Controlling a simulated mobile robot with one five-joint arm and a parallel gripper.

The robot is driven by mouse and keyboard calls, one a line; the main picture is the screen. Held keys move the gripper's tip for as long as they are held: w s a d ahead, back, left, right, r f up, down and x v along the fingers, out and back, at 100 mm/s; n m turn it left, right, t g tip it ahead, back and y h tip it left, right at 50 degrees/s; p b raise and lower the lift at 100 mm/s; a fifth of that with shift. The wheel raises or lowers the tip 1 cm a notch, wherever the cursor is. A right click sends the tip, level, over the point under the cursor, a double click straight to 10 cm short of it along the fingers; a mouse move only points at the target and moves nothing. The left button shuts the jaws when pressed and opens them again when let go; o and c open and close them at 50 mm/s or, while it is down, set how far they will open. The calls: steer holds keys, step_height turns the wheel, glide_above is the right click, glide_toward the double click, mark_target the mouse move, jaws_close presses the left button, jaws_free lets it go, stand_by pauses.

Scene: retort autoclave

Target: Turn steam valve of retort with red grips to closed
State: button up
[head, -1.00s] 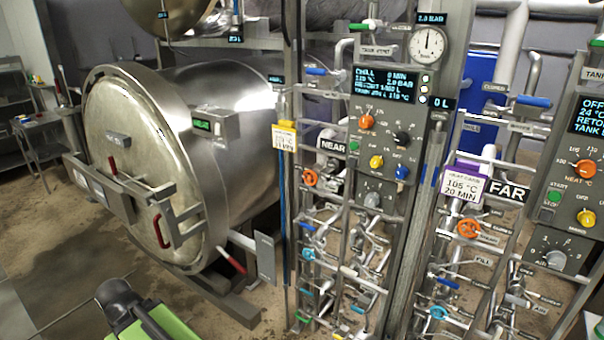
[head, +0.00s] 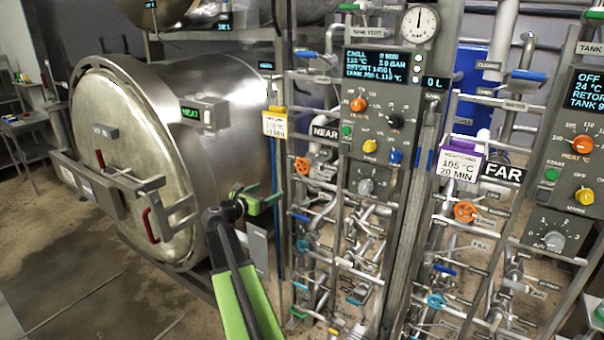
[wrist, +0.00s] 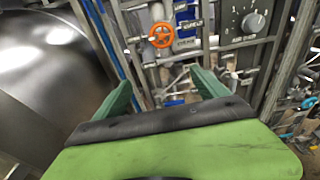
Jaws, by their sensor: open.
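The retort with red grips (head: 150,225) on its round door stands at the left in the head view. An orange handwheel (head: 302,166) sits on the pipes below the NEAR sign, right of that retort. The same orange handwheel shows top centre in the wrist view (wrist: 161,35), beyond my fingertips. My gripper (head: 262,197) is in front of the retort's right side, left of and lower in the picture than the handwheel. In the wrist view my gripper (wrist: 162,88) is open, with nothing between its green fingers.
A second orange handwheel (head: 465,212) sits below the FAR sign (head: 502,171). The NEAR control panel (head: 374,125) has several knobs. Blue, white and cyan handles crowd the pipes lower down. A vertical post and blue pipe (head: 279,230) stand just right of my gripper.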

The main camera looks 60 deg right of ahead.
mark_target(301, 165)
steer(key=d+n, duration=0.1)
steer(key=d, duration=0.6)
steer(key=s+d+r+n+h, duration=0.1)
steer(key=d, duration=0.6)
steer(key=d+r+n, duration=0.1)
steer(key=d, duration=0.6)
steer(key=shift+s+d+r, duration=0.2)
steer(key=shift+d+r, duration=0.05)
steer(key=shift+c, duration=0.2)
